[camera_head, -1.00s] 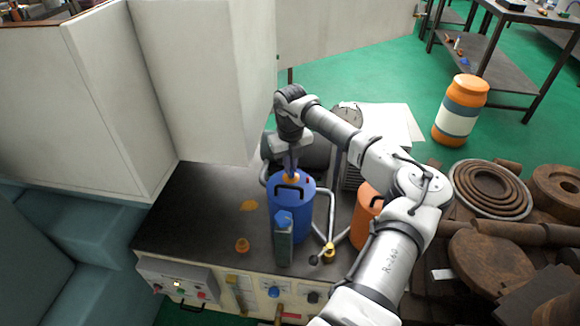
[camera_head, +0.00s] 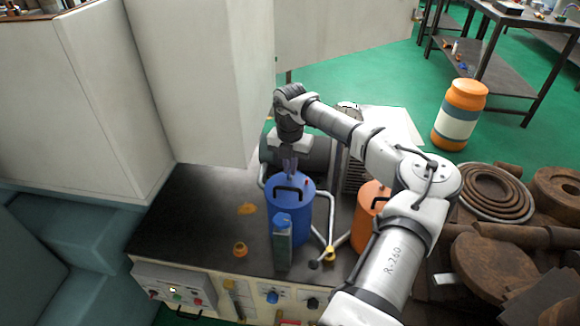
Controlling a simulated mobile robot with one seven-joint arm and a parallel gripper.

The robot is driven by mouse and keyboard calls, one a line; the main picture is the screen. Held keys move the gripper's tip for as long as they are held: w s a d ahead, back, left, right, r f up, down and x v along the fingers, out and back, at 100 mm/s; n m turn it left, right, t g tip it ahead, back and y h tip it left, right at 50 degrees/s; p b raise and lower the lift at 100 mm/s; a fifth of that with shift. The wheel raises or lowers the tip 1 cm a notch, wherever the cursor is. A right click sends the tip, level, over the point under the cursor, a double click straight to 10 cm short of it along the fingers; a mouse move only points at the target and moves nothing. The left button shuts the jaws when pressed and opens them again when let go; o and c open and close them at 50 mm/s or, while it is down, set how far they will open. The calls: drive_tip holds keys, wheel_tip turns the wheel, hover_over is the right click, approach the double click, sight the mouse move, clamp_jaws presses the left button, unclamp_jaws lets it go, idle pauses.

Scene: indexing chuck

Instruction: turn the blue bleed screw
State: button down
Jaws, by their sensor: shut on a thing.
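My gripper (camera_head: 289,173) points down at the back of the top of a blue cylinder (camera_head: 289,213) with a black handle. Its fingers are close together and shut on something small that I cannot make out. A small blue part may be between the fingertips, but fingers and part blend together. I cannot tell whether this is the bleed screw. A blue knob (camera_head: 272,297) shows on the bench's front panel, and my gripper is well away from it.
A grey-green bottle with a blue cap (camera_head: 283,243) stands before the cylinder. An orange cylinder (camera_head: 369,212) stands to the right. An orange cap (camera_head: 240,250) and a flat orange piece (camera_head: 247,209) lie on the dark bench (camera_head: 190,225). Its left part is mostly clear.

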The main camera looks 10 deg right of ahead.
drive_tip(key=shift+m, duration=0.3)
drive_tip(key=c, duration=1.6)
unclamp_jaws()
drive_tip(key=shift+o, duration=0.2)
drive_tip(key=shift+r, duration=0.15)
wheel_tip(320, 180, up, 14)
drive_tip(key=b, duration=0.2)
drive_tip(key=shift+f, duration=0.2)
